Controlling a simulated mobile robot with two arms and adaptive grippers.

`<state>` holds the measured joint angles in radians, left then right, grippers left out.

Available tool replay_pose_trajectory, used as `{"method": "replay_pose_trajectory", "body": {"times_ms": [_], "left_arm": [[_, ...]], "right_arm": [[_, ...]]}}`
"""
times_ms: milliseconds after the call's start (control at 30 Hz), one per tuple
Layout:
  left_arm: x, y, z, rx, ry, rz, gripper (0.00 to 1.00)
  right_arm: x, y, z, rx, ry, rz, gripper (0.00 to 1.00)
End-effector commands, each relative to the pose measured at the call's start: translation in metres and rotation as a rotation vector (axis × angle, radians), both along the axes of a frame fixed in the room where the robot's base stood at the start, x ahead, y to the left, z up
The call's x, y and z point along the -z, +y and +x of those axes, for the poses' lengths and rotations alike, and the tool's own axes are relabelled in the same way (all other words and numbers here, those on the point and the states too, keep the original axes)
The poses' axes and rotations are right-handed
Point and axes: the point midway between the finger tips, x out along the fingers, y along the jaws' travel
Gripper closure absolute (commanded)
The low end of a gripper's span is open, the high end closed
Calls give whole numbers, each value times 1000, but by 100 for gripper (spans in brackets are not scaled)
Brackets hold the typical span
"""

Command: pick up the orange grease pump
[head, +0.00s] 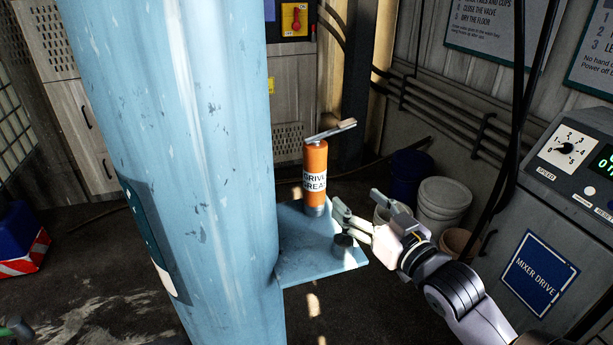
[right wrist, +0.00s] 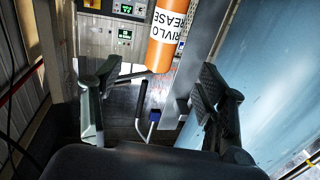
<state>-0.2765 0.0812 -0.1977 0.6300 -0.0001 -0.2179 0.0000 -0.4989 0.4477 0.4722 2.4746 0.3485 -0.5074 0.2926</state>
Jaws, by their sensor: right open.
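The orange grease pump (head: 315,170) stands upright on a blue shelf (head: 318,262) fixed to the light blue column. It has a white label, a grey base and a grey lever across its top. My right gripper (head: 359,205) is open and empty, just right of the pump at about the height of its lower part, apart from it. In the right wrist view the pump (right wrist: 165,40) shows at the top, ahead of the open fingers (right wrist: 155,92); one of its ends is cut off there.
The large column (head: 200,150) fills the left middle. Buckets (head: 442,200) and the mixer drive cabinet (head: 540,272) stand at the right.

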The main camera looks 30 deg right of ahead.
Motion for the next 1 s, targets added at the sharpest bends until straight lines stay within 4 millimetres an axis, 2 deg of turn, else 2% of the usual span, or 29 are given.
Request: {"method": "replay_pose_trajectory", "body": {"times_ms": [300,400,600,800,1000], "left_arm": [[-16,0,-40,2,58,2,100],[-21,0,-45,3,64,2,100],[-29,-1,-32,3,46,1,100],[-35,-2,-12,3,16,-2,100],[-52,-2,-18,2,24,-2,100]], "right_arm": [[-4,-3,56,0,-3,0,33],[-5,-5,75,1,-3,-1,33],[-3,-6,107,0,-2,0,33],[-2,-6,119,1,0,-1,33],[-8,0,147,0,-1,1,33]]}}
